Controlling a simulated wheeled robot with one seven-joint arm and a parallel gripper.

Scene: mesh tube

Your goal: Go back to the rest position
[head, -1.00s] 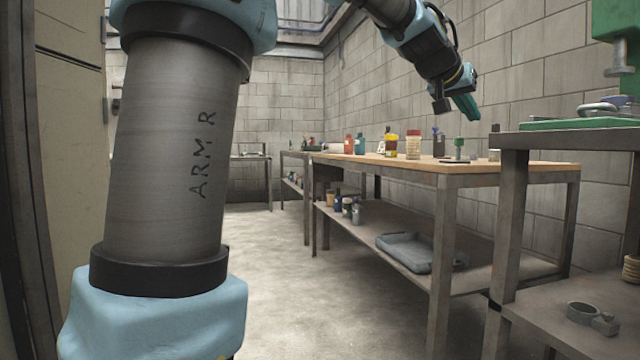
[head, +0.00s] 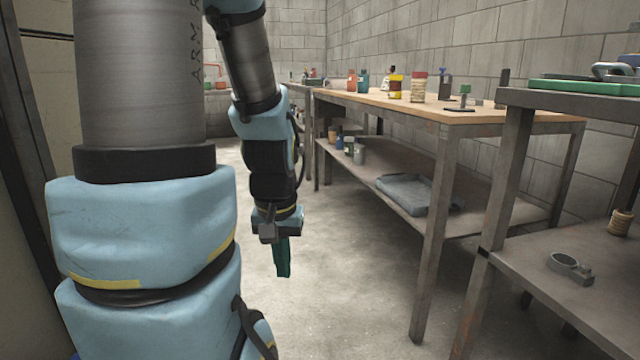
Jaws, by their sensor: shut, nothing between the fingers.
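My gripper (head: 283,272) hangs from my folded arm in the head view, pointing down over the open concrete floor. Its green fingers are shut, with nothing between them. It is left of the wooden-topped workbench (head: 445,115) and apart from it. My large blue and grey arm links fill the left of the picture.
Several bottles and jars, including a red-lidded jar (head: 418,86), stand on the workbench. A grey tray (head: 408,194) lies on its lower shelf. A metal bench (head: 570,103) at right holds a ring-shaped part (head: 570,268) on its shelf. The floor (head: 330,300) between is clear.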

